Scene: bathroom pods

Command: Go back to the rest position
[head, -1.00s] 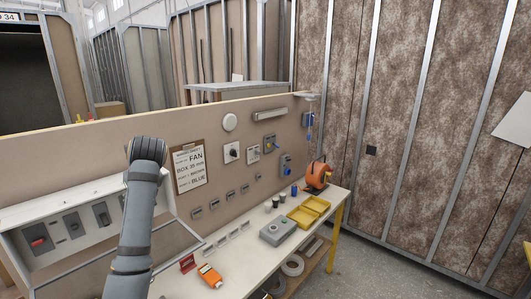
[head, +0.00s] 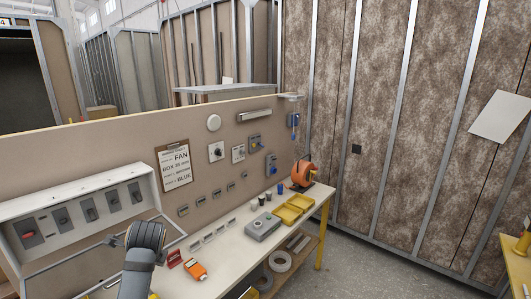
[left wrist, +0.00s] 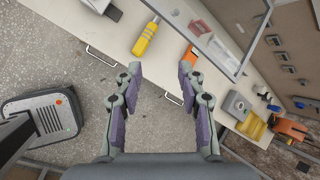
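My left gripper (left wrist: 161,68) shows in the left wrist view with its two purple-grey fingers spread apart and nothing between them. It points toward the workbench (left wrist: 115,45), and floor shows between and below the fingers. My right gripper is in neither view.
The workbench top (head: 225,262) holds an orange meter (head: 195,270), a grey box (head: 262,228), yellow trays (head: 293,209) and an orange reel (head: 304,174). A breaker panel (head: 85,212) stands at the left. A yellow-handled tool (left wrist: 145,40) lies near the gripper.

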